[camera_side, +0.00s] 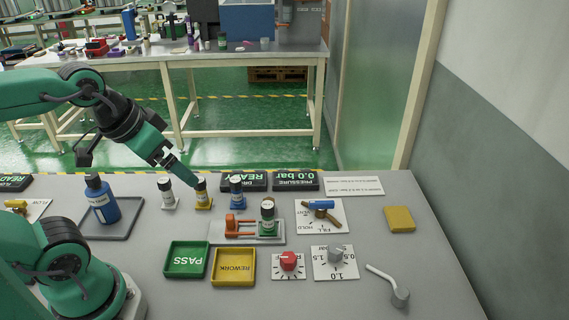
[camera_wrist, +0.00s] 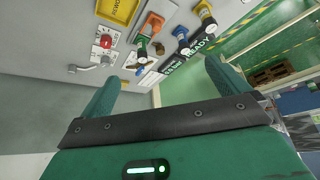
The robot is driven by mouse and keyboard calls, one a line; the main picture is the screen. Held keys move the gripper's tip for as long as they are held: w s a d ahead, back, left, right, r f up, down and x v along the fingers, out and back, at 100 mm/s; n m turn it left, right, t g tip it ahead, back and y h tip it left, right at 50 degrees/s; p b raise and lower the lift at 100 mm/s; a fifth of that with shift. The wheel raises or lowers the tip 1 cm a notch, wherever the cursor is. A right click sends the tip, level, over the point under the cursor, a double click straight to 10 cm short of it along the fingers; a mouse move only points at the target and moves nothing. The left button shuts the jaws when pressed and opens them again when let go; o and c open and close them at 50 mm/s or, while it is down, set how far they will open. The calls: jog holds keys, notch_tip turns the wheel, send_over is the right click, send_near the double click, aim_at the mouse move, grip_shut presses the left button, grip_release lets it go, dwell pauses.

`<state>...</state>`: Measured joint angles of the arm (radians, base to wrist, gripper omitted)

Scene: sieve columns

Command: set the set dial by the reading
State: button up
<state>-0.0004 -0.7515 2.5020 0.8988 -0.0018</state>
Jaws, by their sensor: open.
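The set dial is a grey knob (camera_side: 336,254) on a white plate marked 0.5, 1.0 and 1.5, at the front right of the bench in the side view. The exact mark its pointer faces is unclear. The pressure display (camera_side: 296,180) at the back of the bench reads 0.0 bar, upside down in the side view. My gripper (camera_side: 188,178) is open and empty, beside the top of the yellow-based column (camera_side: 202,194), far left of the dial. In the wrist view my gripper (camera_wrist: 160,72) shows spread fingers with nothing between them.
A red knob (camera_side: 289,261) stands left of the dial, a grey lever (camera_side: 400,295) right of it. A blue-handled valve (camera_side: 321,205) is behind. Green (camera_side: 171,272) and yellow (camera_side: 218,280) trays lie at the front. White-based (camera_side: 166,191), blue-based (camera_side: 237,190) and green-based (camera_side: 268,216) columns stand nearby.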

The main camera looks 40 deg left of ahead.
jog(key=shift+c, duration=0.2)
jog(key=shift+w, duration=0.1)
jog(key=c, duration=0.7)
jog(key=shift+w+d+r, duration=0.1)
jog(key=shift+w, duration=0.1)
jog(key=c, duration=0.3)
jog(key=w+d+m+g, duration=0.1)
jog(key=w+d+g, duration=0.1)
jog(key=w+d, duration=0.45)
jog(key=w+d+f+g, duration=0.1)
jog(key=w+d+f, duration=0.3)
jog(key=d, duration=0.1)
jog(key=w+d+f+m+g, duration=0.1)
jog(key=w+d+f, duration=0.4)
jog(key=d, duration=0.1)
jog(key=w+d+f+m+g, duration=0.1)
jog(key=w+d+f, duration=0.4)
jog(key=shift+w+d+f+g, duration=0.15)
jog(key=shift+w+d+g, duration=0.1)
jog(key=shift+g, duration=0.05)
jog(key=shift+d+f, duration=0.25)
jog(key=shift+f, duration=0.05)
jog(key=shift+f, duration=0.1)
